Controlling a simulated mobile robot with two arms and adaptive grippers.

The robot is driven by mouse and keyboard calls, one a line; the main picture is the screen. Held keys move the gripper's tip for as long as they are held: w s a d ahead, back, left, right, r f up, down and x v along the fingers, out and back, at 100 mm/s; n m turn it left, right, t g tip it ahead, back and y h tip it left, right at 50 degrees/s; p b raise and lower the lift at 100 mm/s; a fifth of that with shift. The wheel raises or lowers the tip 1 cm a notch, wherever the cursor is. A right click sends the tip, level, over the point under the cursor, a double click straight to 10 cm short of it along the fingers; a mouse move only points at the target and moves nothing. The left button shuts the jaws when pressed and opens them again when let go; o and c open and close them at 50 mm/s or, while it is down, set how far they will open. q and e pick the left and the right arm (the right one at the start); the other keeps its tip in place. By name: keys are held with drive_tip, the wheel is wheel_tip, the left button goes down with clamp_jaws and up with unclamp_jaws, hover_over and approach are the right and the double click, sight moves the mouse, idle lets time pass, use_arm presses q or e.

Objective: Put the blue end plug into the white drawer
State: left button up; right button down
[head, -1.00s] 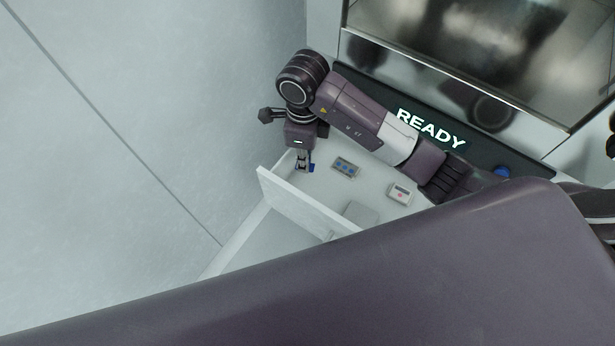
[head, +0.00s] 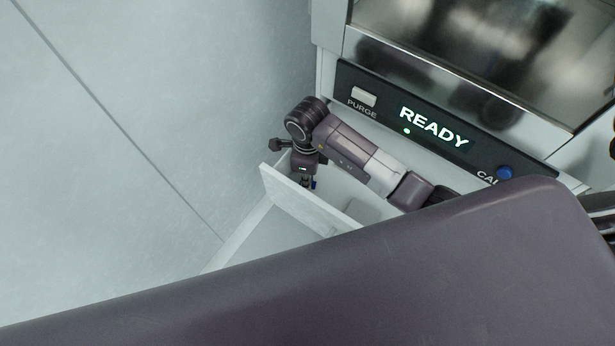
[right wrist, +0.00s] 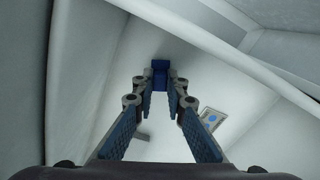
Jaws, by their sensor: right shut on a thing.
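The small blue end plug (right wrist: 160,70) is held between the fingertips of my right gripper (right wrist: 160,84). In the head view the right gripper (head: 307,182) points down just behind the front panel of the open white drawer (head: 285,202), and a bit of the blue plug (head: 314,184) shows beside it. In the wrist view pale walls surround the plug, with the drawer floor (right wrist: 185,65) below. I cannot tell whether the plug touches the floor. My left gripper is not in view.
A small plate with blue round spots (right wrist: 212,118) lies to the right in the wrist view. A dark panel (head: 425,125) reading READY, with a PURGE button (head: 363,97) and a blue button (head: 504,173), is above the drawer. A plain pale wall (head: 150,120) stands left.

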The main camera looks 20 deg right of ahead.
drive_tip(key=shift+f, duration=0.2)
drive_tip(key=c, duration=2)
unclamp_jaws()
drive_tip(key=shift+o, duration=0.2)
drive_tip(key=shift+r, duration=0.1)
wheel_tip(320, 180, up, 12)
drive_tip(key=shift+r, duration=0.15)
